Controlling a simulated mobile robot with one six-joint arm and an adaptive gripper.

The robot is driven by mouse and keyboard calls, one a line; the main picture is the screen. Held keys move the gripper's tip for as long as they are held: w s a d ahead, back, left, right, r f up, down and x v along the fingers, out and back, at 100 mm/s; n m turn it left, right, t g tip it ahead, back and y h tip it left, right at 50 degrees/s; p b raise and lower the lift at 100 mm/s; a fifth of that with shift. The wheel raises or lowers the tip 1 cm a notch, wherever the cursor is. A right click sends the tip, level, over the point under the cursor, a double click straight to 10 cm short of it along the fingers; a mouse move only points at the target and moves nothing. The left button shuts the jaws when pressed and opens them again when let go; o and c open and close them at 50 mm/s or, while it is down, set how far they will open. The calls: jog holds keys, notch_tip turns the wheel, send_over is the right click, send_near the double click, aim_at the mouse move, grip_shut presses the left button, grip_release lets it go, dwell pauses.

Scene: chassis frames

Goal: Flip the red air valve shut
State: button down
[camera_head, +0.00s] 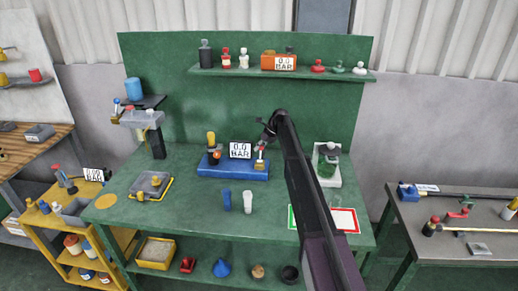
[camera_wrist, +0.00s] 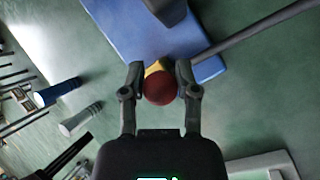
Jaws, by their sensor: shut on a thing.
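The red air valve shows in the wrist view as a round red knob (camera_wrist: 160,88) with a yellow part (camera_wrist: 155,68) behind it. My gripper (camera_wrist: 160,71) has a finger on each side of the knob and is shut on it. The blue base (camera_wrist: 125,28) lies beyond the fingertips. In the head view the blue base (camera_head: 233,172) stands on the green bench, with a 0.0 BAR display (camera_head: 240,150) on it. My gripper (camera_head: 266,139) is at the right end of the base, over the small valve (camera_head: 260,158). The valve's lever is partly hidden there, so its angle is unclear.
A blue cylinder (camera_head: 227,201) and a pale cylinder (camera_head: 248,201) stand in front of the base. A small tray (camera_head: 151,186) lies left. A shelf (camera_head: 310,74) with bottles is above.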

jog(key=shift+s+d, duration=0.1)
jog(key=shift+d, duration=0.4)
jog(key=shift+c, duration=1.7)
grip_release()
jog(key=shift+d, duration=0.1)
jog(key=shift+a, duration=0.25)
jog(key=shift+s+f, duration=0.1)
jog(key=shift+s, duration=0.2)
jog(key=s+d+n+h, duration=0.2)
jog(key=s+n, duration=0.7)
jog(key=s, duration=0.7)
jog(key=s+d+f+n+h, duration=0.1)
jog(key=s+d+n, duration=0.3)
jog(key=s+n, duration=0.5)
jog(key=s+d+f+n+h, duration=0.1)
jog(key=s+d+n+h, duration=0.2)
jog(key=s+n, duration=0.6)
jog(key=shift+s+d+n+g, duration=0.4)
jog(key=shift+s+d, duration=0.05)
jog(key=shift+s, duration=7.6)
jog(key=shift+f, duration=0.1)
